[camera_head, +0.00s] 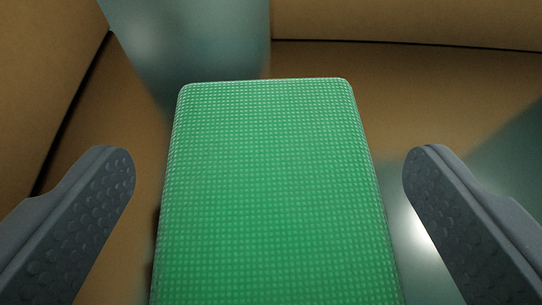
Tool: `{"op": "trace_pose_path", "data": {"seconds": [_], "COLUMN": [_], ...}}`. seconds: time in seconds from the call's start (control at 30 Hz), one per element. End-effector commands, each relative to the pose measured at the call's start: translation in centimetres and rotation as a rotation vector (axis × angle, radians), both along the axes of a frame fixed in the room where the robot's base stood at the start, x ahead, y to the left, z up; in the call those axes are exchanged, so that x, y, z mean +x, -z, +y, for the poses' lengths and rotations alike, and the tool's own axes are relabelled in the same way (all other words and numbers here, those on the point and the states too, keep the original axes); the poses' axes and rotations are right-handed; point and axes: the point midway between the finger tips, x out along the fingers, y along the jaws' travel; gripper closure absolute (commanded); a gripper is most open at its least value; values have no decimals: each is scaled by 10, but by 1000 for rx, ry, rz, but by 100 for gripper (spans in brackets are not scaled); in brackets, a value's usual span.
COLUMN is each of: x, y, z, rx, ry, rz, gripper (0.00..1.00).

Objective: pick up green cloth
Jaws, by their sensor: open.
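The green cloth (270,195) fills the middle of the camera_head view. It looks like a flat, rounded rectangular block with a dotted weave, and its lower end runs out of the picture. My gripper (268,172) is open, with one grey, studded finger on each side of the cloth. There is a visible gap between each finger and the cloth's edges, and neither finger appears to touch it. How far the cloth lies below or ahead of the fingers is hard to tell.
A brown-orange floor surface (420,85) lies around the cloth, with brown walls at the left (40,80) and along the back (410,20). A grey-green smooth surface (190,40) shows behind the cloth, and a similar one (510,160) at the right.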

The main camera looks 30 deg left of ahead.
Motion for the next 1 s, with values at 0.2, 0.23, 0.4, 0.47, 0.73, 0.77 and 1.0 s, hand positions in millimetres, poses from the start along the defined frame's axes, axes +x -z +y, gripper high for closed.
{"op": "trace_pose_path", "data": {"seconds": [0.2,0.23,0.4,0.47,0.73,0.77,1.0], "x": [0,0,0,0,0,0,0], "y": [-1,-1,0,0,-23,-29,-76], "z": [0,0,0,0,1,1,1], "rx": [0,0,0,0,2,3,4], "ry": [0,0,0,0,-1,-1,-1], "rz": [0,0,0,0,-4,-5,-6], "gripper": [52,60,63,63,63,63,63]}}
